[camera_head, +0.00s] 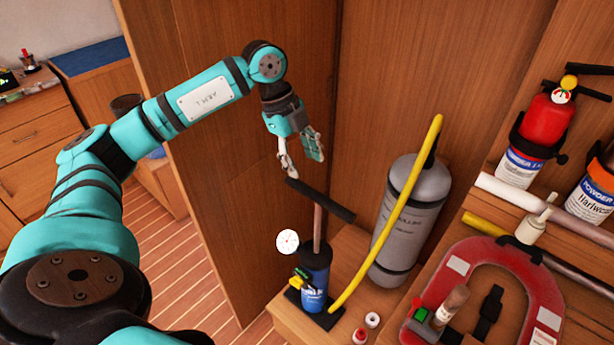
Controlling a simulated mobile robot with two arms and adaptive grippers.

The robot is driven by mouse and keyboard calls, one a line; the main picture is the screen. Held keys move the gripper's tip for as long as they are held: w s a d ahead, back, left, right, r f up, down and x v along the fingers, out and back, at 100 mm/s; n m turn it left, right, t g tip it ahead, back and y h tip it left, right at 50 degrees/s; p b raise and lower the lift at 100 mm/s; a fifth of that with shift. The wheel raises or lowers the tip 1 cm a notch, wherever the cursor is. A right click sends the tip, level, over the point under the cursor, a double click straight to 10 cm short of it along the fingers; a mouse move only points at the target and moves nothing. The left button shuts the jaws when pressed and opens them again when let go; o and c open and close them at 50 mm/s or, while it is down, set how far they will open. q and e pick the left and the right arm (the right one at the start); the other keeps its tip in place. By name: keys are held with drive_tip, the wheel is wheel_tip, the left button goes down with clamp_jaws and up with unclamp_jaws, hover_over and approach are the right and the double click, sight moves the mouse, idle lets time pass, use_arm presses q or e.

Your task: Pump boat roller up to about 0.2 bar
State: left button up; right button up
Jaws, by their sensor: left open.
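A blue hand pump (315,278) stands upright on the wooden surface, with a black foot. Its black T-handle (321,200) is raised on a rod. A round white gauge (287,242) sits at its upper left. A yellow hose (391,214) rises from near the pump's foot, passing in front of a grey cylinder (410,218). That cylinder, lettered "...ROLLING", may be the boat roller. My left gripper (302,167) is open and empty, just above the left end of the T-handle and apparently apart from it. The gauge reading is too small to make out. My right gripper is out of view.
A red horseshoe-shaped float (541,297) lies at the lower right. A wooden panel (240,150) stands behind my left arm.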

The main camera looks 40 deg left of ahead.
sight(313, 191)
use_arm(q)
wheel_tip(313, 191, up, 4)
drive_tip(key=d+y, duration=0.2)
drive_tip(key=y, duration=0.1)
drive_tip(key=shift+n+t, duration=0.4)
drive_tip(key=w+f+p, duration=0.1)
drive_tip(key=f, duration=0.4)
drive_tip(key=f+p, duration=0.1)
drive_tip(key=f, duration=0.4)
drive_tip(key=w+a+f+p, duration=0.1)
drive_tip(key=f+p, duration=0.1)
drive_tip(key=f, duration=0.3)
drive_tip(key=shift+w+f, duration=0.3)
drive_tip(key=shift+f, duration=0.05)
drive_tip(key=shift+w+d+f, duration=0.1)
drive_tip(key=shift+f, duration=0.4)
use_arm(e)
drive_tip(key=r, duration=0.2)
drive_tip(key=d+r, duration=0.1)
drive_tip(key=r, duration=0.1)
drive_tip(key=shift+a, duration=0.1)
use_arm(q)
clamp_jaws()
